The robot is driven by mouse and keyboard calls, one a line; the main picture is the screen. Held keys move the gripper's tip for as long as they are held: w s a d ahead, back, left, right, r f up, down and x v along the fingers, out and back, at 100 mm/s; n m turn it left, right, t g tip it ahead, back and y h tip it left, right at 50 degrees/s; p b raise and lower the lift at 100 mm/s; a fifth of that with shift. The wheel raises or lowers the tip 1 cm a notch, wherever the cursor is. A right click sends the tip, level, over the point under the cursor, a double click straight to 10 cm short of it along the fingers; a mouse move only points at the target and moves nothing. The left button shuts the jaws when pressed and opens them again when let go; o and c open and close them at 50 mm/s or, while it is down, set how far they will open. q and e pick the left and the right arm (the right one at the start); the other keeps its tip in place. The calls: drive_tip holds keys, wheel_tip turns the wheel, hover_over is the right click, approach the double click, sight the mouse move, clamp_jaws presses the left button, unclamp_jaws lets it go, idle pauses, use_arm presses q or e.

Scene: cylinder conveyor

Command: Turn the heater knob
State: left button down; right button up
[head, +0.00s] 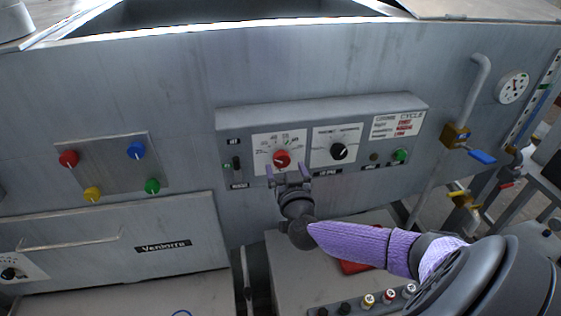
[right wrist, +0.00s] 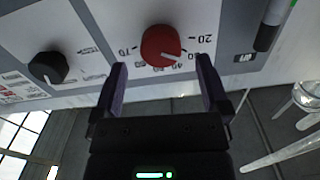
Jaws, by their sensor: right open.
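The red knob (head: 282,158) with a numbered dial is on the left of the control box on the machine's front. In the right wrist view the red knob (right wrist: 161,44) has a white pointer mark, and numbers surround it. My right gripper (head: 288,171) is open just in front of and slightly below this knob. In the right wrist view its two fingers (right wrist: 162,72) are on either side, with the knob just beyond their tips and not gripped. I cannot tell whether a finger touches it. My left gripper is not in view.
A black knob (head: 339,151) is to the right of the red one, and a green button (head: 400,155) is farther right. A rocker switch (head: 236,163) is close on the left. A panel (head: 112,168) with coloured knobs is farther left. A valve pipe (head: 470,105) stands out at right.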

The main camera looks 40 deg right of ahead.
sight(283, 161)
drive_tip(key=shift+b+x, duration=0.4)
drive_tip(key=shift+x, duration=1.4)
drive_tip(key=shift+a, duration=0.1)
